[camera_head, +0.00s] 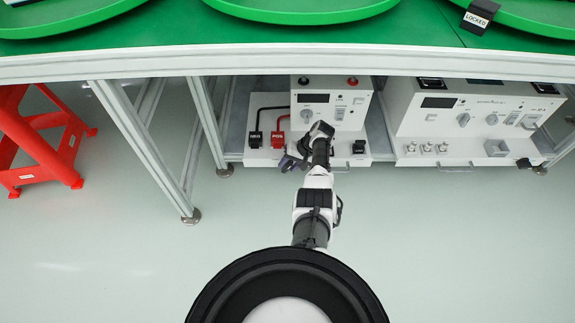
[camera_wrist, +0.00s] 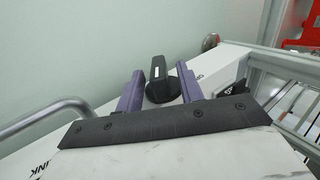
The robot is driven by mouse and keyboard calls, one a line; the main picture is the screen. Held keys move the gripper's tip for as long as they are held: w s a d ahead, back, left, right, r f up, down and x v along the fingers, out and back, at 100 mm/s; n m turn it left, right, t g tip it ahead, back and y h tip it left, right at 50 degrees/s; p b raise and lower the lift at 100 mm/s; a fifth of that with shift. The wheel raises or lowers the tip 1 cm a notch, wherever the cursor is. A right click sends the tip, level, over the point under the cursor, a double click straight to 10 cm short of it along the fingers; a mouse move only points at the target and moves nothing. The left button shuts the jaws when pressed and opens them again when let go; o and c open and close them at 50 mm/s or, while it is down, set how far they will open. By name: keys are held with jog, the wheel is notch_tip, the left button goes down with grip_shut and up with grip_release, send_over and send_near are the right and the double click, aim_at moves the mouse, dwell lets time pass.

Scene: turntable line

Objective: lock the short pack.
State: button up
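My gripper (camera_head: 291,161) is low in front of the smaller white unit under the table in the head view. In the wrist view its two purple fingers (camera_wrist: 160,72) are apart, with a black knob (camera_wrist: 158,82) between or just beyond them. I cannot tell whether they touch it. The smaller white unit (camera_head: 331,88) has a display, knobs and black NEG (camera_head: 255,139) and red POS (camera_head: 278,140) plugs with cables. A black block marked LOCKED (camera_head: 478,16) sits at the top right. No thing in view is labelled as the short pack.
A larger white unit (camera_head: 470,120) with knobs and switches stands to the right. Green turntables (camera_head: 300,12) lie on the table (camera_head: 300,62) above. A table leg (camera_head: 150,150) and a red stool (camera_head: 40,145) are at left. The front floor is clear apart from my body.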

jog(key=p+v, duration=0.4)
jog(key=v, duration=0.8)
jog(key=shift+d+r, duration=0.2)
jog(key=shift+r, duration=0.05)
